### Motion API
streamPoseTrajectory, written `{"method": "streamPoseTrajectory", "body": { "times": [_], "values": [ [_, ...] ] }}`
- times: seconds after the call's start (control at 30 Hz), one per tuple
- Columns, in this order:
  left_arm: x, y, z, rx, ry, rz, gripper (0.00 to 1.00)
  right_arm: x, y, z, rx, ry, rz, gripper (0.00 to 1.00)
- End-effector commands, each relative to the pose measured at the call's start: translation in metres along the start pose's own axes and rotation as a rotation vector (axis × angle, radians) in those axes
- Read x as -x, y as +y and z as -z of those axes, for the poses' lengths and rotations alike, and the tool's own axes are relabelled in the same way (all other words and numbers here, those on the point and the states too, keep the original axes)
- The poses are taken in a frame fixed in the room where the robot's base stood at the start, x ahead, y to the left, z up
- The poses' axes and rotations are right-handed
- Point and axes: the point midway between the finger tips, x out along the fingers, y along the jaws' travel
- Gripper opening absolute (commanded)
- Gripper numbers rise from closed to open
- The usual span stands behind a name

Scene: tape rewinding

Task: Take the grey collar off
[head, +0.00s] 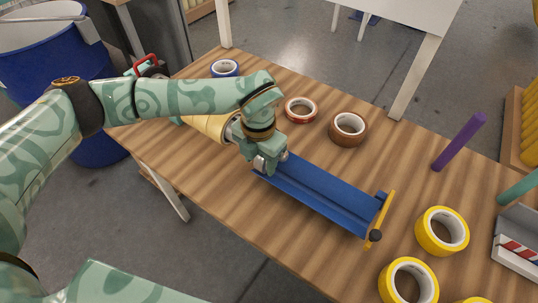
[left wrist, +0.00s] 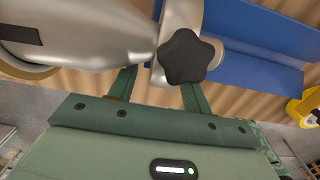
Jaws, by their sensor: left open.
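The grey collar (left wrist: 158,70) is a metal ring with a black star-shaped knob (left wrist: 182,56) in the left wrist view. My left gripper (head: 268,163) is over the near side of the shaft in the head view and mostly hides the collar. In the left wrist view its two open fingers (left wrist: 160,88) reach towards the collar, one to each side of it. I cannot tell whether they touch it. A tan roll (head: 205,125) lies behind my gripper. My right gripper is out of view.
A blue trough (head: 318,190) with a yellow end bar (head: 381,218) extends right from the gripper. Red (head: 300,110), brown (head: 348,128) and yellow (head: 442,231) tape rolls lie on the wooden table (head: 270,240). A purple peg (head: 458,142) stands at the right.

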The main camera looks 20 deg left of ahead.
Motion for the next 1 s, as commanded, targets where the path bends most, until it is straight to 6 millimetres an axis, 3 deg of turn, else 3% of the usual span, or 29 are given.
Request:
{"method": "streamPoseTrajectory", "body": {
  "times": [0.2,0.37,0.4,0.67,0.87,1.0],
  "values": [
    [-0.001,0.0,0.0,0.0,-0.001,0.0,0.46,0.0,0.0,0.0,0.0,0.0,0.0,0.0],
    [-0.001,0.0,0.0,0.001,-0.001,0.0,0.02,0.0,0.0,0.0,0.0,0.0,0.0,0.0],
    [-0.001,0.0,0.0,0.001,-0.001,0.0,0.0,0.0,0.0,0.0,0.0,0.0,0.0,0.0],
    [0.0,0.0,0.0,0.001,-0.002,0.0,0.0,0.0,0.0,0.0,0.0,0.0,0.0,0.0],
    [0.015,0.001,-0.001,0.001,-0.005,-0.002,0.0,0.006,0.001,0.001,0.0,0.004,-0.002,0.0],
    [0.013,-0.023,0.003,-0.004,-0.002,0.0,0.0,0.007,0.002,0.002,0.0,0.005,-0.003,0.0]
  ]
}}
